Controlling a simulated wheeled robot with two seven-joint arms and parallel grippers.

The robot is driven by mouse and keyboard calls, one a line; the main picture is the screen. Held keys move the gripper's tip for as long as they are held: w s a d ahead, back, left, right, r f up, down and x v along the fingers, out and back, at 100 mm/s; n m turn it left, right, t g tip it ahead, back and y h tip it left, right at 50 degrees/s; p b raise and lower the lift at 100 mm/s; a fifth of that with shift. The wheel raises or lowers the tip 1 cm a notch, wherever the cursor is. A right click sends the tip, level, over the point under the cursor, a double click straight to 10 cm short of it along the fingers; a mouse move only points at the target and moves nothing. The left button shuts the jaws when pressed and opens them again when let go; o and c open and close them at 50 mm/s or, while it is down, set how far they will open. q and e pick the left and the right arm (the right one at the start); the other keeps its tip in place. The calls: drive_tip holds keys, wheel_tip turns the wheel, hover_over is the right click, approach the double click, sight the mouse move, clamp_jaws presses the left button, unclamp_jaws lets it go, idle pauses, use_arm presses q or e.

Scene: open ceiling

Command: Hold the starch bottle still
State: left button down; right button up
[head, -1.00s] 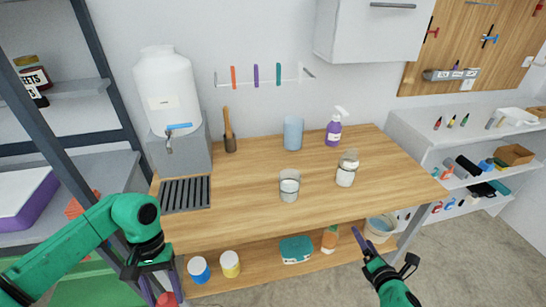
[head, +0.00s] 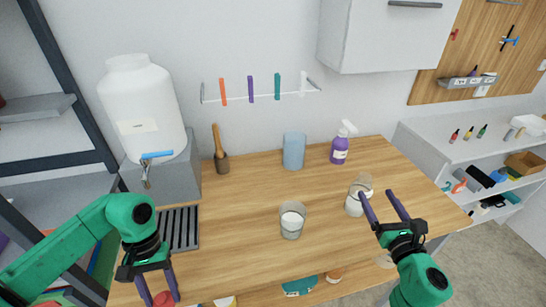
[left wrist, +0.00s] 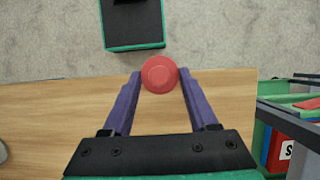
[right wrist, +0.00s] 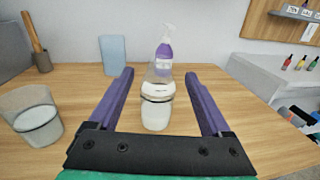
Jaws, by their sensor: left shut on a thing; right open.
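A clear bottle with white contents (head: 357,196), which looks like the starch bottle, stands upright on the right part of the wooden table (head: 250,240). My right gripper (head: 383,198) is open at its near right side. In the right wrist view the bottle (right wrist: 156,112) stands ahead, centred between the spread fingers; I cannot tell whether they reach around it. My left gripper (head: 158,288) is shut on a red round object (left wrist: 160,74), low at the table's near left. Only its round red top shows clearly.
A glass with white contents (head: 291,222) stands left of the bottle. Behind are a purple spray bottle (head: 340,150) and a blue tumbler (head: 293,152). A mortar with pestle (head: 221,160) and a white dispenser tank (head: 143,110) are at the back left.

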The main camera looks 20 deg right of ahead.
sight(160, 299)
use_arm(q)
drive_tip(key=shift+s+a+r+p, duration=0.1)
drive_tip(key=shift+s+r+p, duration=0.15)
drive_tip(key=shift+r+p, duration=0.55)
drive_tip(key=shift+p+v, duration=0.65)
drive_tip(key=shift+v, duration=0.2)
use_arm(e)
drive_tip(key=w, duration=0.3)
drive_tip(key=w+d, duration=0.1)
drive_tip(key=w, duration=0.3)
drive_tip(key=w+d, duration=0.1)
drive_tip(key=w, duration=0.2)
drive_tip(key=shift+w, duration=0.15)
use_arm(q)
drive_tip(key=shift+s, duration=0.2)
use_arm(e)
drive_tip(key=shift+w, duration=0.45)
clamp_jaws()
